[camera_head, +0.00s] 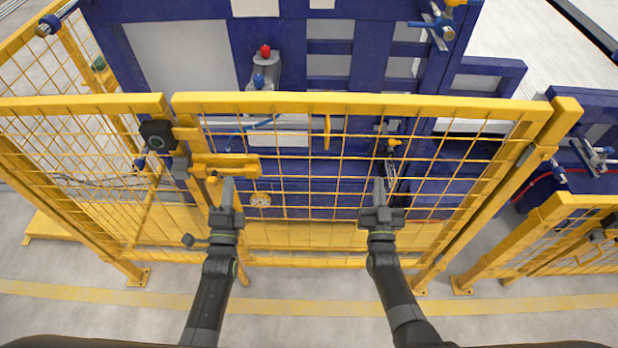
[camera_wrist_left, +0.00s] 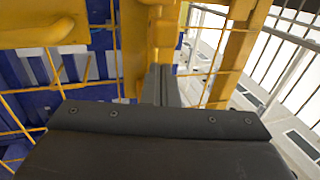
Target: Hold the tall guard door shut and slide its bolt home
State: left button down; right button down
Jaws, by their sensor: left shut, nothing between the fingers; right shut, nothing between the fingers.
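The tall guard door (camera_head: 350,104) is a yellow frame with wire mesh. Its left edge stands close beside the post of the neighbouring fence panel; I cannot tell whether it is fully shut. The yellow bolt (camera_head: 225,166) lies level at the door's upper left, with a small knob under it. My left gripper (camera_head: 228,184) is shut and empty, its tips just below the bolt; contact is unclear. In the left wrist view its fingers (camera_wrist_left: 161,85) are together beneath yellow parts. My right gripper (camera_head: 379,186) is shut and empty in front of the mesh, right of the middle.
A yellow grip (camera_head: 327,132) stands upright on the door's upper middle. A black box (camera_head: 158,135) sits on the fence post left of the door. A blue machine (camera_head: 290,40) stands behind the mesh. A lower yellow fence (camera_head: 575,235) is at right. The near floor is clear.

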pick_arm(q)
jog(key=v, duration=0.6)
jog(key=shift+s, duration=0.3)
pick_arm(e)
jog(key=shift+w+r, duration=0.25)
jog(key=shift+r, duration=0.2)
pick_arm(q)
jog(key=shift+w+f, duration=0.2)
jog(key=shift+w, duration=0.05)
pick_arm(e)
jog(key=s, duration=0.7)
jog(key=shift+f, duration=0.45)
